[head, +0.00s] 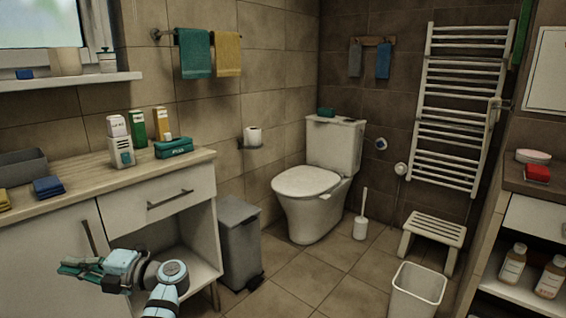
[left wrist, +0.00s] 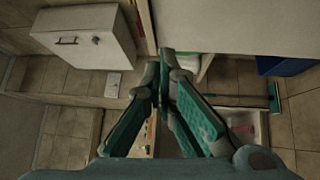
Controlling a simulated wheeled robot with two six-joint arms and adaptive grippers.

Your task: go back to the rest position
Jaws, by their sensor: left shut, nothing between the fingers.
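My left gripper (head: 82,266) is low at the left in the head view, in front of the vanity cabinet (head: 48,252). Its teal fingers point left and hold nothing. In the left wrist view the gripper (left wrist: 163,62) fills the middle, with its fingertips together. My right gripper is not in either view.
The wooden counter (head: 90,192) above carries bottles, a teal box (head: 173,147) and folded cloths. A grey bin (head: 240,240) stands right of the cabinet's open shelf. The toilet (head: 312,190), a stool (head: 433,232) and a white basket (head: 416,290) stand further right.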

